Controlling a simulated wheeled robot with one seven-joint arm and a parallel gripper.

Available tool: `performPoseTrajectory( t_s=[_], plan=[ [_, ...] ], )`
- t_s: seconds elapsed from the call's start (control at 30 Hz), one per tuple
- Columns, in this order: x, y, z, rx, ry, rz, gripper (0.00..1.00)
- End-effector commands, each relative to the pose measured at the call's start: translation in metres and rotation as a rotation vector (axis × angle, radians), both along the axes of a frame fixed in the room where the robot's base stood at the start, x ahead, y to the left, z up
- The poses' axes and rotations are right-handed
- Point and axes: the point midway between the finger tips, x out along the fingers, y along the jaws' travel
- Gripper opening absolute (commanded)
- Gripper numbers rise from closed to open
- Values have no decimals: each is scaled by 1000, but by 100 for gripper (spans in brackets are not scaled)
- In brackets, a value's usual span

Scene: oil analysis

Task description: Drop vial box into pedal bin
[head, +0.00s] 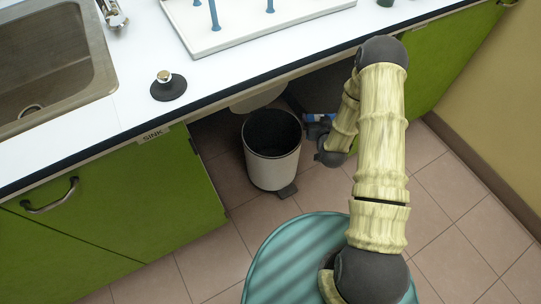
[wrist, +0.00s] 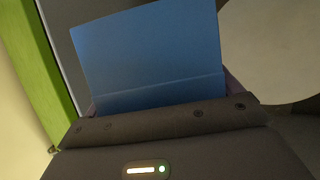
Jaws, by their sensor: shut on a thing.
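The pedal bin (head: 270,170) is a pale cylinder with a dark, open mouth, standing on the floor below the counter. A pale rounded shape (head: 258,98) behind its mouth looks like the raised lid. Its dark pedal (head: 287,191) is at the front right. My gripper (head: 315,128) is right of the bin's rim, under the counter edge. It is shut on the blue vial box (wrist: 150,55), which fills the middle of the wrist view. In the head view only a small blue strip of the box (head: 318,117) shows; my gripper hides the rest.
The white counter (head: 225,75) with its dark edge overhangs the bin. Green cabinet doors (head: 95,215) stand left, and another green cabinet (head: 440,65) stands right of my arm. A sink (head: 50,65) and a white tray (head: 240,35) are on top. Tiled floor is free in front.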

Motion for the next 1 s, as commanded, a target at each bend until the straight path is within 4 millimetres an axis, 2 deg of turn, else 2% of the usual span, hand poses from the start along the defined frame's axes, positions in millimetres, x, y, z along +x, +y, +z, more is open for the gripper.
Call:
performPoseTrajectory(
  t_s=[0.03, 0.27, 0.43, 0.5, 0.6, 0.8, 1.0],
  plan=[
    [6, 6, -11, 0, -6, 22, 61],
    [27, 44, -23, 0, -8, 169, 61],
    [43, 92, -21, -5, -11, 370, 61],
    [46, 114, -16, -5, -11, 473, 61],
    [48, 137, -8, -5, -9, 598, 61],
    [46, 160, 2, -3, -4, 739, 61],
    [45, 163, 6, -1, -1, 763, 61]
  ],
)
